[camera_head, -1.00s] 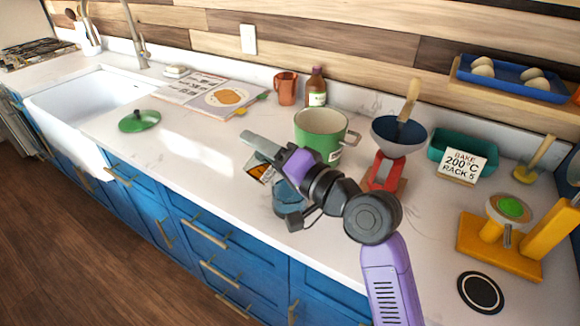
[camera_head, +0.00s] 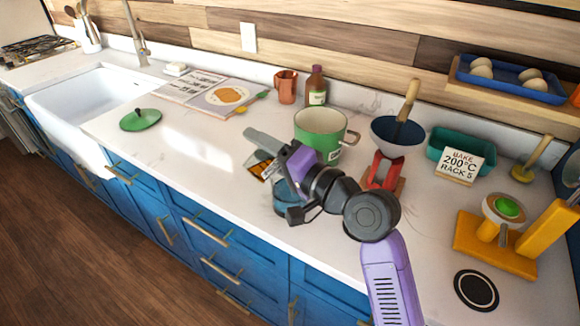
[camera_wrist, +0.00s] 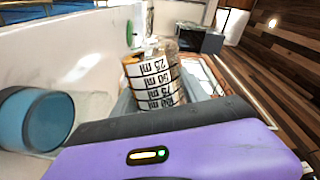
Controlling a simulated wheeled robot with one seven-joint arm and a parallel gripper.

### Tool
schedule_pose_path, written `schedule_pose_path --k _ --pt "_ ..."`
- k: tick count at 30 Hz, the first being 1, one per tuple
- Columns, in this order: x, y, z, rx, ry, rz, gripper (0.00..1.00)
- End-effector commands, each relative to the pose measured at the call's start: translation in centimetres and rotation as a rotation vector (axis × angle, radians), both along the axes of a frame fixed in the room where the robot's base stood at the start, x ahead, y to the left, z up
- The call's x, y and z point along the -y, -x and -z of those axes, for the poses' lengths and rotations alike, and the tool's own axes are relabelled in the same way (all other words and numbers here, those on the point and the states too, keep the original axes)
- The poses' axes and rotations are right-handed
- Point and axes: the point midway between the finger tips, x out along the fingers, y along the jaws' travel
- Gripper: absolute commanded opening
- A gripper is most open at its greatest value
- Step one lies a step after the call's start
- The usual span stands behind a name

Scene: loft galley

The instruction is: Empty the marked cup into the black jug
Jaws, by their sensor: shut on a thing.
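The marked cup (camera_wrist: 152,78) shows in the wrist view with black bands and "25 ml", "50 ml" and "75 ml" marks, amber towards its top. My gripper (camera_head: 264,158) is shut on it, above the counter's front part. In the head view only a small white, orange and black patch of what seems to be the cup (camera_head: 258,166) shows by the fingers. A blue round vessel (camera_head: 287,196) stands just below and behind my gripper, partly hidden; it also seems to show at the left of the wrist view (camera_wrist: 36,120). I cannot pick out a black jug.
Counter between is clear.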

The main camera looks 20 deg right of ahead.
Motion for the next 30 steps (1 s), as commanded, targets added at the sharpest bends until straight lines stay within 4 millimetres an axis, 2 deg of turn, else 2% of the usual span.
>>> schedule_pose_path --k 30 --pt "1.1 -0.6 -0.4 -0.054 -0.112 0.001 0.10"
